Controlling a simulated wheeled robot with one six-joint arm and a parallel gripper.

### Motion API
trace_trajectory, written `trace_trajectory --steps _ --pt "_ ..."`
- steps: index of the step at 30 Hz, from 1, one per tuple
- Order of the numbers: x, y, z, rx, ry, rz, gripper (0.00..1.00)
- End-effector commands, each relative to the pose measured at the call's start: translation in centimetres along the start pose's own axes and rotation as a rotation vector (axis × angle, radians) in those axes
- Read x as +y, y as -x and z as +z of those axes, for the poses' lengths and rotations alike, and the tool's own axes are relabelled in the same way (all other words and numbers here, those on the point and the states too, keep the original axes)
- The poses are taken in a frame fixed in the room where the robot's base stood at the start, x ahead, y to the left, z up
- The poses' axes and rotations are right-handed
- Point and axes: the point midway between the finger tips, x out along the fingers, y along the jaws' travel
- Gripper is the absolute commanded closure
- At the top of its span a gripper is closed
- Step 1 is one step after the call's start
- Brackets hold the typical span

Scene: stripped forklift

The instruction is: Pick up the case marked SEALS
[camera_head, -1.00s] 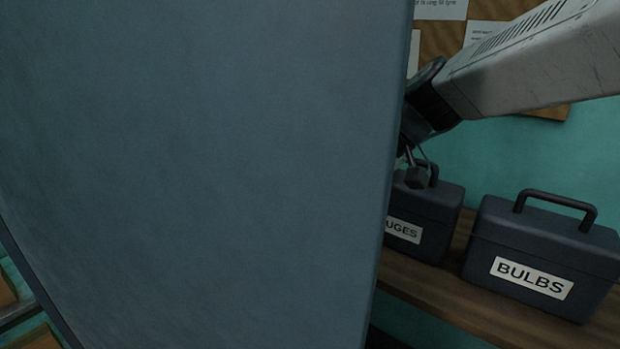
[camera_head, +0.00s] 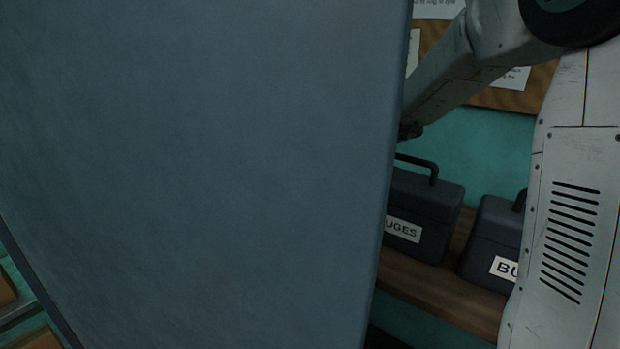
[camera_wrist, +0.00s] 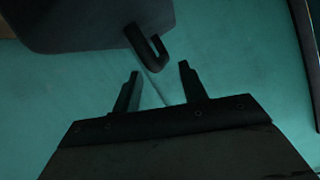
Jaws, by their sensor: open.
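No label reading SEALS shows in either view. In the wrist view a dark case (camera_wrist: 85,22) fills the top left, with its handle (camera_wrist: 149,48) pointing down toward my gripper (camera_wrist: 159,68). No label on this case is in sight, so I cannot tell which case it is. My gripper is open, its two fingers apart with nothing held between them. The handle's end appears just beyond the fingertips; I cannot tell its exact depth. In the head view my gripper is hidden behind a large blue-grey panel.
The blue-grey panel (camera_head: 190,180) blocks most of the head view. Right of it, a case with a label ending UGES (camera_head: 425,212) and a partly hidden case labelled BU (camera_head: 490,245) stand on a wooden shelf (camera_head: 440,292). A teal wall (camera_head: 485,150) is behind.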

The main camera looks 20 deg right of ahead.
Motion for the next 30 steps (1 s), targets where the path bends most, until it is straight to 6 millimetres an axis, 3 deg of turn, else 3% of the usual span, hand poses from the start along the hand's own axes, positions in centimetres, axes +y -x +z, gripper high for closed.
trace_trajectory --steps 7,14,15,19,20,30 --pt "-0.2 -3.7 0.1 -0.001 -0.001 -0.002 0.57" --pt "-0.2 -4.1 0.1 -0.001 -0.001 0.000 0.57" --pt "-0.2 -4.0 0.1 -0.001 -0.001 0.000 0.60" --pt "-0.2 -4.0 0.1 -0.001 -0.001 0.000 0.96" --pt "-0.2 -4.0 0.1 -0.001 -0.001 0.000 1.00" --pt "-0.1 -4.0 0.1 -0.001 -0.002 0.001 1.00"
